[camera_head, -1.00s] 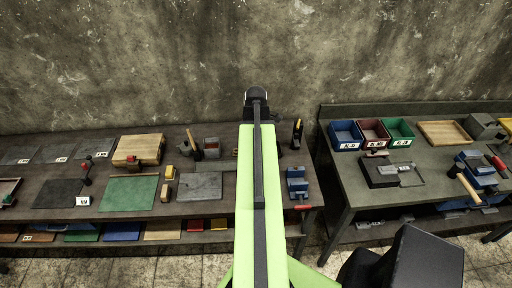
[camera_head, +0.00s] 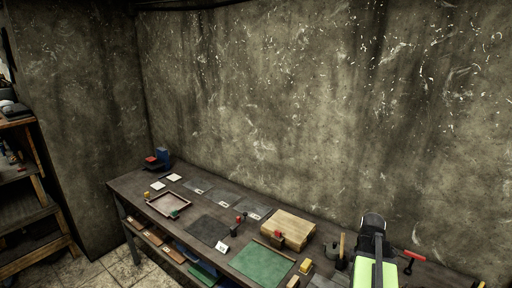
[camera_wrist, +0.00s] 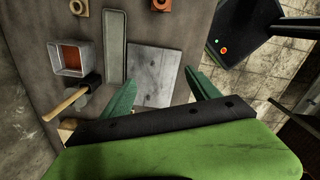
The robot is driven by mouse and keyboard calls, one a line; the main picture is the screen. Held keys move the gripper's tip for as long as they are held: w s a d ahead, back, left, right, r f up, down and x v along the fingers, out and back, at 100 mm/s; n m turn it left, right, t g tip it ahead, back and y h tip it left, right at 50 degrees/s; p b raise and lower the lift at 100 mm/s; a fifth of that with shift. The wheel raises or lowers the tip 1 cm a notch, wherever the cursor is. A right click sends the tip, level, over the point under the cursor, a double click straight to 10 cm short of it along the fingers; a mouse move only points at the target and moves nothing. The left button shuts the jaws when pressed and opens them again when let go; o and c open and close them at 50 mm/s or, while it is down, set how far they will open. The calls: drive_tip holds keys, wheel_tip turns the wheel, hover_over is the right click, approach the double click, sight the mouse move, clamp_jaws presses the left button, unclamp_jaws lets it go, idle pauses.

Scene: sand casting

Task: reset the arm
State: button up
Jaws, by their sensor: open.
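My gripper (camera_wrist: 160,76) shows in the wrist view with its two green fingers spread apart and nothing between them. The fingers hang over a bench top, beside a light grey plate (camera_wrist: 152,62); I cannot tell how high they are above it. In the head view my green arm (camera_head: 375,274) stands at the lower right in front of the bench, with its dark joint up against the wall behind. The fingers are hidden in the head view.
In the wrist view a hammer (camera_wrist: 76,98), a grey box with an orange inside (camera_wrist: 70,50) and a long grey tray (camera_wrist: 115,42) lie left of the fingers. In the head view the bench holds a green mat (camera_head: 262,264) and a wooden board (camera_head: 288,228). Shelves (camera_head: 30,215) stand at far left.

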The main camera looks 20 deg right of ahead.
drive_tip(key=w+a+f+n+b, duration=0.1)
drive_tip(key=w+a+f+b, duration=0.3)
drive_tip(key=a, duration=0.6)
drive_tip(key=w+a+f+n, duration=0.15)
drive_tip(key=w+a, duration=0.35)
drive_tip(key=a, duration=0.6)
drive_tip(key=a+f+m+b, duration=0.3)
drive_tip(key=a+m, duration=1.1)
drive_tip(key=a, duration=0.2)
drive_tip(key=shift+s, duration=0.25)
